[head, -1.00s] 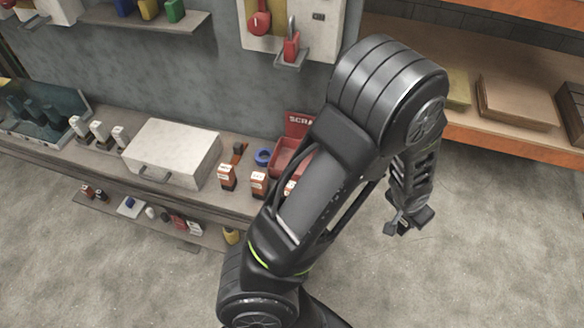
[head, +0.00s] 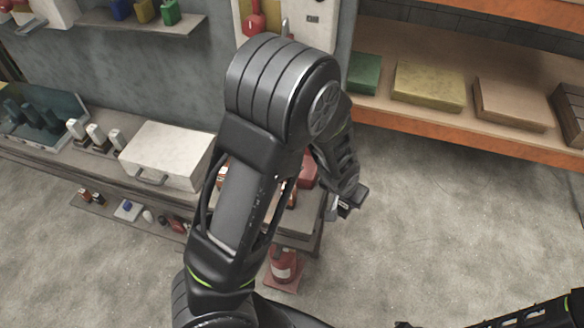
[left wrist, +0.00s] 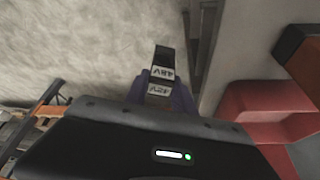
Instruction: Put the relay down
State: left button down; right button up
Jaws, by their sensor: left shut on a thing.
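In the head view my left gripper (head: 345,206) hangs over the floor, just right of the bench end. In the left wrist view it is shut on the relay (left wrist: 162,73), a small dark block with a white label reading 48V. A second white label shows just below it. The relay is above the floor, apart from the bench. In the head view it is too small to tell from the fingers. My right arm shows at the lower right; only a dark tip at the bottom edge may be its gripper, and its jaws cannot be made out.
The bench holds a white case (head: 168,153), white-topped blocks (head: 96,134) and a red bin (left wrist: 265,110), mostly hidden by my arm in the head view. An orange and dark block (left wrist: 302,62) is near the bin. Orange shelving (head: 460,137) stands right. A red object (head: 284,266) stands low.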

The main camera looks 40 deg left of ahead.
pick_arm(q)
jog(key=shift+s+d+r+b, duration=0.2)
jog(key=shift+d+r+b, duration=0.15)
jog(key=shift+d+r, duration=0.15)
jog(key=s+a+r+n+b, duration=0.1)
jog(key=s+r+b, duration=0.55)
jog(key=r, duration=0.55)
jog(key=s+a+r+n+b, duration=0.1)
jog(key=s+a+r, duration=0.1)
jog(key=s, duration=0.4)
jog(key=s+a+r+n+y+b, duration=0.1)
jog(key=s+a+r, duration=0.2)
jog(key=s, duration=0.2)
jog(key=s+a+r+b, duration=0.2)
jog(key=s+a+r, duration=0.1)
jog(key=s, duration=0.3)
jog(key=shift+s+a+n, duration=0.3)
jog(key=shift+a+n, duration=0.05)
jog(key=shift+n, duration=0.05)
jog(key=shift+w+f, duration=0.1)
jog(key=shift+f, duration=0.05)
